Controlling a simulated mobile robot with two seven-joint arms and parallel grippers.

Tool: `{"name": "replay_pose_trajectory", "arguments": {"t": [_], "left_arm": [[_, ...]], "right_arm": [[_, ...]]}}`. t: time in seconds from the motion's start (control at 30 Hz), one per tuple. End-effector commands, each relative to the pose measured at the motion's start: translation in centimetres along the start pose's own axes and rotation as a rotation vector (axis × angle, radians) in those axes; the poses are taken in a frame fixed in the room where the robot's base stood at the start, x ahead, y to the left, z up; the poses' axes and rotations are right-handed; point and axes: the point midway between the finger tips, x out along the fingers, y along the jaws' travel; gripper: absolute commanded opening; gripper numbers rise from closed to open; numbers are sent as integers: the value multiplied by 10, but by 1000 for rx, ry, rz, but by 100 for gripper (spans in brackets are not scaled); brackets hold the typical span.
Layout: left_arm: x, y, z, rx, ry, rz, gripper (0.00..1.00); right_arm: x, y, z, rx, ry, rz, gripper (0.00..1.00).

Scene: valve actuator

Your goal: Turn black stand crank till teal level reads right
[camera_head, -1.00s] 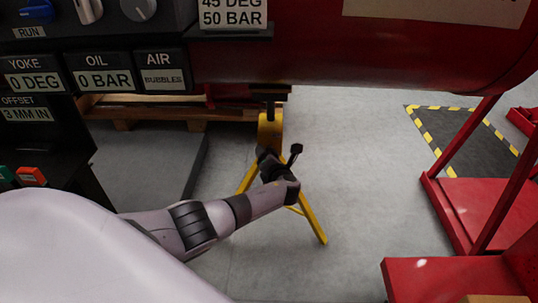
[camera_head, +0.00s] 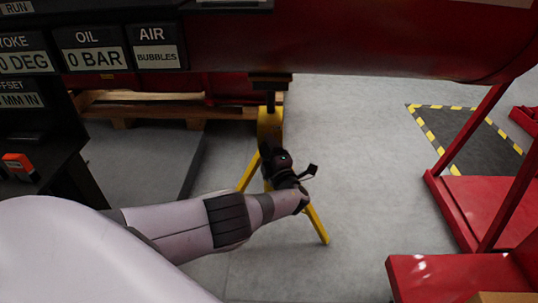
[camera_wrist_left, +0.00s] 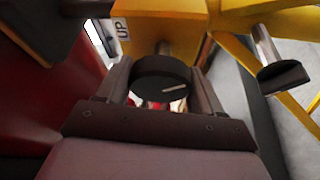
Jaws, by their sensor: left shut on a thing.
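The yellow stand (camera_head: 269,125) is a tripod under the red body in the head view. Its yellow head (camera_wrist_left: 165,22) fills the top of the wrist view. My left gripper (camera_head: 270,158) is at the stand's upper part. In the wrist view my left gripper (camera_wrist_left: 163,84) has its two fingers on either side of a round black knob (camera_wrist_left: 150,76) with a white line, seemingly the black stand crank, and is shut on it. A second black knob on a metal pin (camera_wrist_left: 280,70) stands free at right. I cannot make out a teal level. My right gripper is not in view.
The red body (camera_head: 390,45) hangs close above my left wrist. Panel labels (camera_head: 98,48) read oil 0 BAR and air BUBBLES. A red frame (camera_head: 470,205) stands at right. Grey floor (camera_head: 350,170) lies clear between it and the stand.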

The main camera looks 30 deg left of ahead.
Motion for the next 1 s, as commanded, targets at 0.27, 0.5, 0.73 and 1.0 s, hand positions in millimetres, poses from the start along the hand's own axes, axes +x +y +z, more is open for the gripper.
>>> {"name": "replay_pose_trajectory", "arguments": {"t": [0.27, 0.5, 0.73, 1.0], "left_arm": [[2, -2, -4, 193, 12, 79, 36], [2, -2, -4, 292, 13, 118, 36], [2, -1, -5, 329, 14, 133, 36], [3, -1, -5, 333, 15, 134, 36]], "right_arm": [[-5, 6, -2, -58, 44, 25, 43], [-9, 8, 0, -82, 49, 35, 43], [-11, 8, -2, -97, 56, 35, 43], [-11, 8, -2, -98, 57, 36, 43]]}}
